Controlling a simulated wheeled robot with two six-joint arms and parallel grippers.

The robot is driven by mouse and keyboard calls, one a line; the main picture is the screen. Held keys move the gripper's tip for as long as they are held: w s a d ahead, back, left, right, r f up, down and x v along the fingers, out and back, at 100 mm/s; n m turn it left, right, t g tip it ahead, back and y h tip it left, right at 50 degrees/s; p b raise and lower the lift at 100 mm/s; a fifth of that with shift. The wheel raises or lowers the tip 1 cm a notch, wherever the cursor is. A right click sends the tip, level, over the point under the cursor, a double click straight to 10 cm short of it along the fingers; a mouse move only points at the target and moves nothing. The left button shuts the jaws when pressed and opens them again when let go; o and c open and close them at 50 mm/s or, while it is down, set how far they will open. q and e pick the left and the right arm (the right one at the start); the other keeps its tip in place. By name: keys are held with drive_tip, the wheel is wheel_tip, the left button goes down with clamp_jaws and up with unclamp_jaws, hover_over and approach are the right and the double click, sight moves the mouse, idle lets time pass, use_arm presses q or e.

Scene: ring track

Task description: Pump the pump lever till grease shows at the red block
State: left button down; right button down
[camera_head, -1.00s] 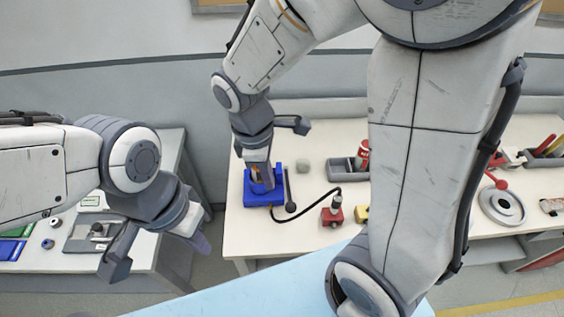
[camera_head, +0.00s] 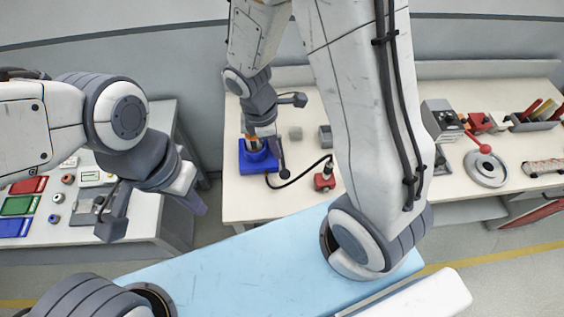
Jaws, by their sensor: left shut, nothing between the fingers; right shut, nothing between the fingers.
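The blue pump (camera_head: 257,162) stands on the cream bench. Its dark lever (camera_head: 282,158) hangs on the right side, knob low near the bench top. A black hose (camera_head: 300,180) runs from the pump to the red block (camera_head: 324,182), which has a fitting on top. I cannot make out grease there; it is too small to tell. My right gripper (camera_head: 270,141) is shut and empty, pointing down over the pump close to the lever's upper end; whether it touches is unclear. My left gripper (camera_head: 199,206) is shut and empty, in the air left of the bench.
A grey stone-like cube (camera_head: 295,133) lies behind the lever. A side table (camera_head: 130,232) at left holds red, green and blue trays. My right arm hides the bench's middle.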

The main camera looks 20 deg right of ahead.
sight(284, 171)
drive_tip(key=f, duration=0.2)
drive_tip(key=d+f, duration=0.1)
drive_tip(key=f, duration=0.4)
drive_tip(key=shift+s+d+f, duration=0.15)
drive_tip(key=shift+s+f, duration=0.15)
drive_tip(key=shift+s, duration=0.05)
use_arm(q)
drive_tip(key=shift+f, duration=0.1)
